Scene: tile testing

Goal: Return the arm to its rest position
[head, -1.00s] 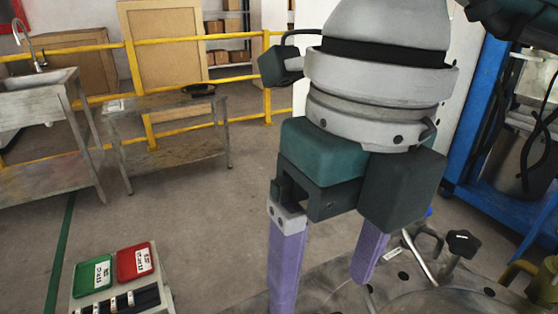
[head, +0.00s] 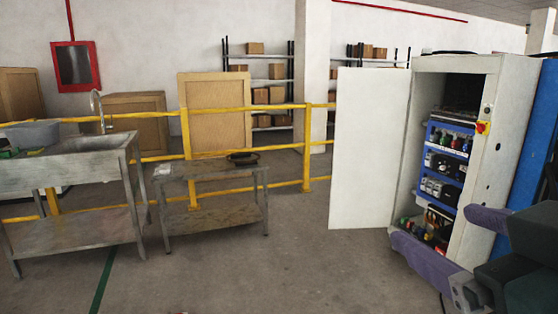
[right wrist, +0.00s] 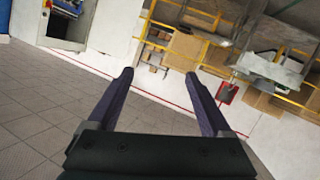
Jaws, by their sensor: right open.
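My right gripper (head: 432,234) is at the lower right of the head view, its two purple fingers pointing left and spread apart. In the right wrist view, the same gripper (right wrist: 160,85) shows both fingers apart with nothing between them. It is in the air, in front of the open electrical cabinet (head: 505,170), and hides part of the cabinet's lower side. My left gripper is not in view.
The cabinet's white door (head: 368,150) stands open to the left. A metal sink bench (head: 75,165) and a low metal table (head: 212,175) with a dark dish (head: 243,157) stand at the left. A yellow railing (head: 308,150) runs behind. The middle floor is free.

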